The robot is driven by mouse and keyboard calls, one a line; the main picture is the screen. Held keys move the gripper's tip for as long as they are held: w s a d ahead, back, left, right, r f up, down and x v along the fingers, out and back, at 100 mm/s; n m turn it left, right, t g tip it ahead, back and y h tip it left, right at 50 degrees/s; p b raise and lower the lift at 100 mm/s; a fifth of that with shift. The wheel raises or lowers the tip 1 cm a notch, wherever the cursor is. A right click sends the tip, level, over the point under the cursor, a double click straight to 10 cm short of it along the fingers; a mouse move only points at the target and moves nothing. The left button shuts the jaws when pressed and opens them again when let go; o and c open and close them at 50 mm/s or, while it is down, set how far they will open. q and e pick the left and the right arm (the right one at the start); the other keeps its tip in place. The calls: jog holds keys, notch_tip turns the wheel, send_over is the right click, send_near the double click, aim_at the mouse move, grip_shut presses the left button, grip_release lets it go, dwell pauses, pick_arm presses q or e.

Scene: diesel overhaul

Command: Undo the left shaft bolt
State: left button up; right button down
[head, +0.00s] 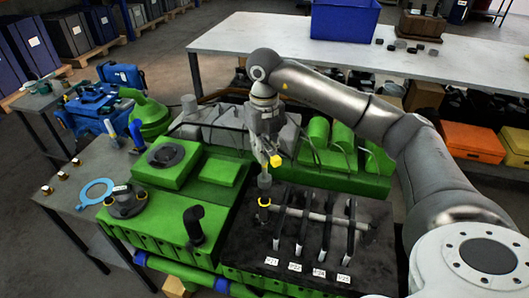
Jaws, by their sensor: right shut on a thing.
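My right gripper (269,161) hangs down over the green engine (222,206), near the left end of the rocker shaft (312,214). It is shut on a slim grey tool (265,181) that points down; its yellow parts make the grip hard to make out. Just under the tool, at the shaft's left end, is a small yellow-ringed part (264,202), seemingly the left shaft bolt. I cannot tell whether the tool touches it. Several dark rocker arms (324,238) cross the shaft, with white labels in front. My left gripper is not in view.
A black upright pipe (194,225) stands on the engine's near side. A white bench (235,38) with a blue bin (344,18) stands behind.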

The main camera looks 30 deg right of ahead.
notch_tip(320, 180, up, 2)
jog(key=shift+r+p, duration=0.15)
jog(key=shift+p, duration=0.25)
jog(key=shift+s+a+f, duration=0.1)
jog(key=shift+s+f, duration=0.1)
jog(key=s+a, duration=0.3)
jog(key=s, duration=0.2)
jog(key=shift+s+a, duration=0.2)
jog(key=shift+s, duration=0.15)
